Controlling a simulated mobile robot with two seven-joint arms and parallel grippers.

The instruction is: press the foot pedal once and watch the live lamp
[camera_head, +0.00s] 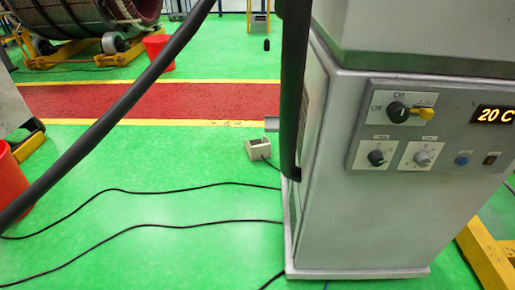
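A small beige box-like unit (258,147), which looks like the foot pedal, sits on the green floor left of a grey cabinet (350,225). A cable runs from it toward the cabinet. I cannot tell whether it is pressed. The cabinet's panel has a blue round button or lamp (462,160) and a small dark switch with an orange part (490,159). I cannot tell which of them is the live lamp or whether it is lit. Neither of my grippers shows in the head view.
Thick dark hoses (110,118) cross the view. Thin black cables (150,225) lie on the floor. A red bin (10,185) stands left. Green floor is open around the cables.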

